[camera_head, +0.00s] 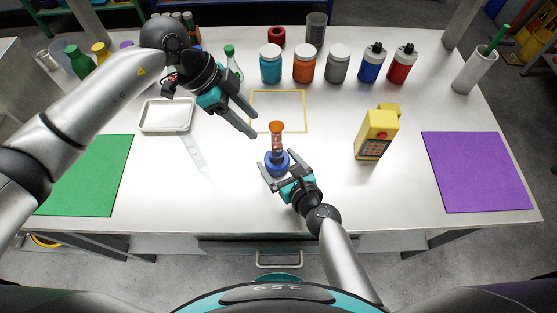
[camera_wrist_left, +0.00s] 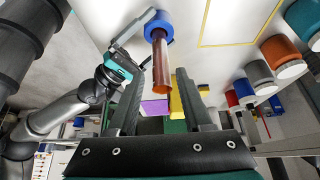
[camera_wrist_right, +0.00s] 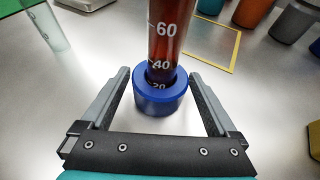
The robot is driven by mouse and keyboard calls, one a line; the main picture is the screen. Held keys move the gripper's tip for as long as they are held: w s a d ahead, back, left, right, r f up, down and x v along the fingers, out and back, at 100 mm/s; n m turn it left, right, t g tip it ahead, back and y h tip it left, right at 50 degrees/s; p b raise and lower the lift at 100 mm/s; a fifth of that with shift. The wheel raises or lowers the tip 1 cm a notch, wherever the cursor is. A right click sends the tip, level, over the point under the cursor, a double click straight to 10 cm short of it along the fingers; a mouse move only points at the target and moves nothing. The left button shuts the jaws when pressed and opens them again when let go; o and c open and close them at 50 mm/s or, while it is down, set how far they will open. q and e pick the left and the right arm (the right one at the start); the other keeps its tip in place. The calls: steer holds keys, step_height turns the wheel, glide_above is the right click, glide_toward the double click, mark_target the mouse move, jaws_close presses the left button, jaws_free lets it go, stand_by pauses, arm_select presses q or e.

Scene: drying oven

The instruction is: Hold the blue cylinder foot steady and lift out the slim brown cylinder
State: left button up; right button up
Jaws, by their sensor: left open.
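The slim brown cylinder (camera_head: 277,143) stands upright in the round blue cylinder foot (camera_head: 270,169) near the table's front middle. It is see-through, with white marks 20, 40 and 60 in the right wrist view (camera_wrist_right: 168,40). My right gripper (camera_head: 279,161) is low at the table, its fingers on either side of the blue foot (camera_wrist_right: 160,101). Narrow gaps show between fingers and foot in the right wrist view. My left gripper (camera_head: 254,116) is open and empty, above and up-left of the cylinder. The cylinder (camera_wrist_left: 161,65) shows beyond its fingers in the left wrist view.
A yellow square outline (camera_head: 279,91) lies behind the cylinder. Several lidded jars (camera_head: 305,64) and bottles line the back. A yellow device (camera_head: 377,134) stands to the right, before a purple mat (camera_head: 476,172). A white tray (camera_head: 166,116) and green mat (camera_head: 90,178) lie left.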

steer(key=c, duration=1.1)
